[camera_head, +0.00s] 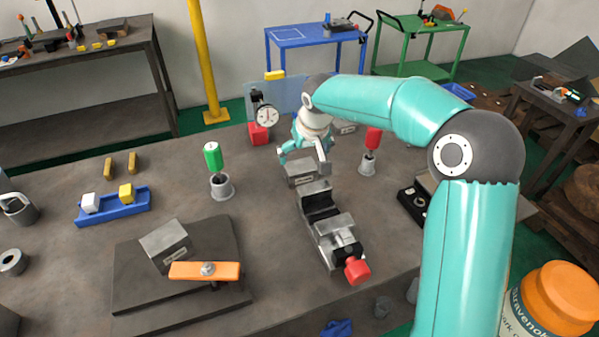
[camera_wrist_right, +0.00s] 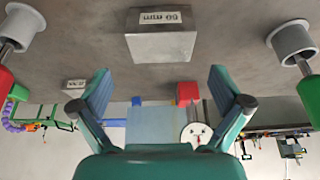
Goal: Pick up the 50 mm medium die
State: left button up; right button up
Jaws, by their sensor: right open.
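The 50 mm medium die is a grey metal block (camera_head: 301,173) on the table, just behind the vise. In the right wrist view the die (camera_wrist_right: 160,45) shows its label upside down and lies beyond the fingertips, centred between them. My right gripper (camera_head: 303,160) is open and empty close to the die; its two teal fingers (camera_wrist_right: 161,85) are spread apart in the wrist view. I see no contact with the die. The arm hides part of the area behind. My left gripper is not in view.
A vise (camera_head: 330,228) with a red handle stands just in front of the die. Green-handled (camera_head: 213,157) and red-handled (camera_head: 373,138) tools stand in cups on either side. A dial gauge (camera_head: 266,116) is behind. Another labelled block (camera_head: 166,246) sits on a dark plate by an orange clamp (camera_head: 204,271).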

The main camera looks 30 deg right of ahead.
aim_at(301, 166)
jog(key=shift+s+a+p+x, duration=0.15)
jog(key=shift+p+x, duration=0.15)
jog(key=shift+x, duration=1.55)
jog(key=shift+s+a+p+x, duration=0.1)
jog(key=shift+p+x, duration=0.2)
jog(key=shift+x, duration=1.55)
jog(key=shift+f, duration=0.1)
jog(key=c, duration=1.5)
jog(key=shift+w, duration=0.1)
jog(key=shift+c, duration=0.9)
jog(key=shift+r, duration=0.25)
